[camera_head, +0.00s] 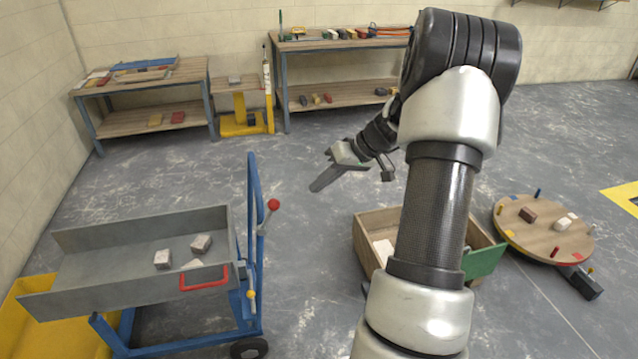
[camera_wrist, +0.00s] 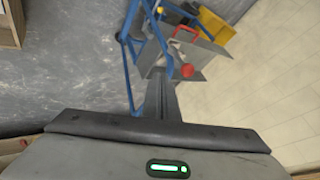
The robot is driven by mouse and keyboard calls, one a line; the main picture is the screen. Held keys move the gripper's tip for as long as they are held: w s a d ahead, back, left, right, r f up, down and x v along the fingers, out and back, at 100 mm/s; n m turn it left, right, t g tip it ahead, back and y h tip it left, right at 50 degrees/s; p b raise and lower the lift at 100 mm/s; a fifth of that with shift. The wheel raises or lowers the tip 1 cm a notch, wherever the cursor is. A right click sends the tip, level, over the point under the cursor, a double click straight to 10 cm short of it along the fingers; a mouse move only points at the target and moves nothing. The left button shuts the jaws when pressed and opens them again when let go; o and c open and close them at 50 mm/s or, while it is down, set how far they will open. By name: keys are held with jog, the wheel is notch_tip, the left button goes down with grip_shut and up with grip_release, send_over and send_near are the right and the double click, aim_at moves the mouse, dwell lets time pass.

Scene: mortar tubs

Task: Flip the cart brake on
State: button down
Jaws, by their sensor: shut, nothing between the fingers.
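The cart (camera_head: 245,250) has a blue frame and a grey tray and stands at the left in the head view. A lever with a red knob (camera_head: 273,204) is on its upright blue post and tilts up to the right. A smaller yellow knob (camera_head: 251,294) sits lower on the frame. I cannot tell which of these is the brake. My gripper (camera_head: 316,187) is shut and empty, to the right of the red knob and apart from it. In the wrist view, the red knob (camera_wrist: 187,70) appears just right of my gripper (camera_wrist: 160,76), with the cart (camera_wrist: 132,40) beyond.
A wooden crate (camera_head: 365,250) and a round table (camera_head: 535,245) stand right. Workbenches (camera_head: 150,95) line the back. Floor between cart and crate is clear.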

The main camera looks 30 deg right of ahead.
jog(key=w+a+f, duration=0.3)
jog(key=a+f, duration=0.1)
jog(key=a, duration=0.3)
jog(key=shift+w+f+b, duration=0.15)
jog(key=shift+w+b, duration=0.1)
jog(key=shift+b, duration=0.15)
jog(key=w+a+n+g+h+p, duration=0.1)
jog(key=w+a+h+p, duration=0.1)
jog(key=a+h+p, duration=0.3)
jog(key=w+a+n+g+h+p, duration=0.1)
jog(key=a+h+p, duration=0.4)
jog(key=a, duration=0.6)
jog(key=shift+w+r+g+p, duration=0.3)
jog(key=shift+w+g+p, duration=0.2)
jog(key=shift+w+p, duration=0.25)
jog(key=shift+a, duration=0.15)
